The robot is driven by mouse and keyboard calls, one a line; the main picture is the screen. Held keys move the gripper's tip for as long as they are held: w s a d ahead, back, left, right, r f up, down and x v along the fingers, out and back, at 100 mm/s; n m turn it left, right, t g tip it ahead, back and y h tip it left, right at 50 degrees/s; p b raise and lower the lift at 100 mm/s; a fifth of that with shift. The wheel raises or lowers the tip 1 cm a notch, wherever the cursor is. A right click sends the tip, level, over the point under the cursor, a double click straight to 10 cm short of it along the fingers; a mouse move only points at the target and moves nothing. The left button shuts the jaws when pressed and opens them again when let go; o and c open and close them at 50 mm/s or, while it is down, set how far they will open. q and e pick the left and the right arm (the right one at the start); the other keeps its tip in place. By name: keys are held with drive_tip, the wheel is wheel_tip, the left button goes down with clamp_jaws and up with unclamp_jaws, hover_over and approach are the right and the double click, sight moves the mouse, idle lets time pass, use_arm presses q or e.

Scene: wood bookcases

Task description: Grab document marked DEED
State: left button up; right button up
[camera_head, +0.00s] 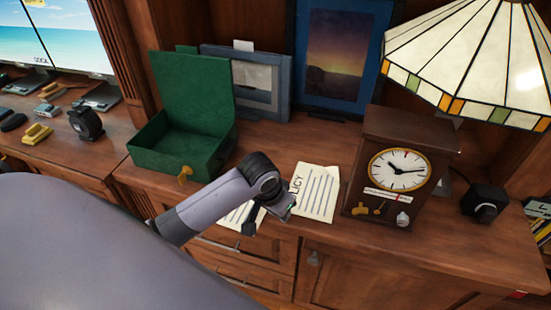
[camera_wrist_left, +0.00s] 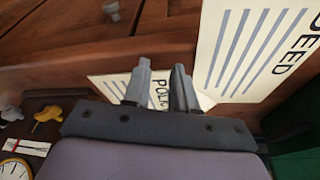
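The document marked DEED (camera_wrist_left: 243,50) is a white sheet with grey lines, at the upper right of the left wrist view. In the head view a white sheet (camera_head: 234,217) lies near the cabinet's front edge, mostly hidden by my left arm; its heading is not readable there. A second sheet, marked POLICY (camera_head: 315,196), lies to its right; it also shows behind my fingers in the left wrist view (camera_wrist_left: 112,86). My left gripper (camera_head: 271,215) is between the two sheets, fingers apart (camera_wrist_left: 161,70) with nothing visibly held. My right gripper is not in view.
A dark wooden clock (camera_head: 400,150) stands right of the POLICY sheet, under a stained-glass lamp (camera_head: 480,60). An open green box (camera_head: 180,150) with a small yellow object (camera_head: 184,175) at its front stands left. Picture frames (camera_head: 343,60) stand behind. A black knobbed box (camera_head: 486,204) sits far right.

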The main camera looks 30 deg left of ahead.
use_arm(q)
drive_tip(key=s+d+f+t, duration=0.1)
drive_tip(key=s+d+t, duration=0.1)
drive_tip(key=s, duration=1.6)
wheel_tip(320, 180, down, 6)
drive_tip(key=w+d+m+t+h, duration=0.1)
drive_tip(key=w+t, duration=0.1)
drive_tip(key=t, duration=0.3)
drive_tip(key=shift+w+d+h, duration=0.25)
drive_tip(key=shift+w+h, duration=0.05)
drive_tip(key=shift+d+r, duration=0.1)
